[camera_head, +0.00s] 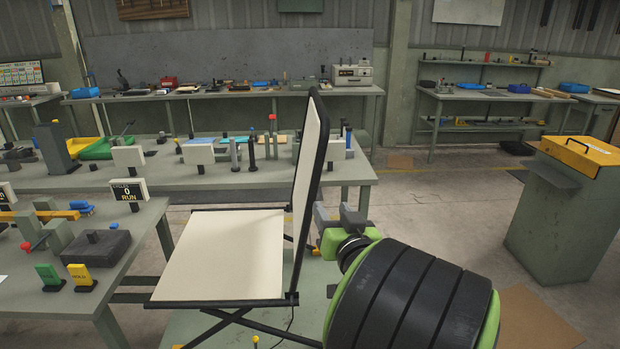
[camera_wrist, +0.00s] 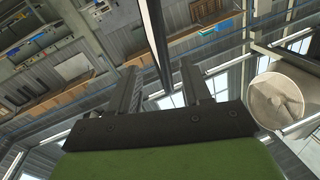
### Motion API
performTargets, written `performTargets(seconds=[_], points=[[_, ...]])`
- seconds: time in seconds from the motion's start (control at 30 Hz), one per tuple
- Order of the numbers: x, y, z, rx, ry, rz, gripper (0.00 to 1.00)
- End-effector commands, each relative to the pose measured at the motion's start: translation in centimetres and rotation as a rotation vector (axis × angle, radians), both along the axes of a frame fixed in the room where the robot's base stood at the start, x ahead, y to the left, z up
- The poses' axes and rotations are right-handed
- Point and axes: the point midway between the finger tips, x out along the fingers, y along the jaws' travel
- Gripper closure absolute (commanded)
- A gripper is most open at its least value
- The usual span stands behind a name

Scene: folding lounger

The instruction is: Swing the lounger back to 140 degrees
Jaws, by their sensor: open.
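The lounger has a cream seat panel (camera_head: 225,255) lying flat and a cream backrest (camera_head: 307,180) in a dark frame. The backrest stands nearly upright, leaning slightly right at the top, and meets the seat at its right end. My gripper (camera_head: 328,222) is just right of the backrest's lower half; its fingertips are hard to make out there. In the wrist view my gripper (camera_wrist: 160,68) has its two dark fingers spread apart. A thin dark bar (camera_wrist: 152,35), which looks like the backrest frame's edge, runs between them. I cannot tell whether it touches either finger.
A workbench (camera_head: 110,225) with small blocks and a display stands at left. Another bench (camera_head: 350,173) is behind the lounger. A green cabinet with a yellow top (camera_head: 580,150) stands at right. Open floor (camera_head: 450,210) lies between the lounger and the cabinet.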

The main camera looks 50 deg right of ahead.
Motion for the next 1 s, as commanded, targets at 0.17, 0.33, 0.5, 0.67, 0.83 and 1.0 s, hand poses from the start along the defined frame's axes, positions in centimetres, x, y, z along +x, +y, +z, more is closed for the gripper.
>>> performTargets(seconds=[0.17, 0.33, 0.5, 0.67, 0.83, 1.0], points=[[3.9, -2.8, 0.6, 0.001, 0.001, 0.008, 0.52], [7.3, -5.3, 0.6, 0.000, 0.001, 0.007, 0.52], [9.6, -7.2, 0.4, -0.001, 0.001, 0.004, 0.52], [10.4, -7.8, 0.2, 0.000, 0.002, 0.002, 0.52], [10.4, -7.9, 0.2, -0.001, 0.003, 0.001, 0.52], [10.4, -7.8, 0.2, -0.001, 0.003, 0.001, 0.74]])
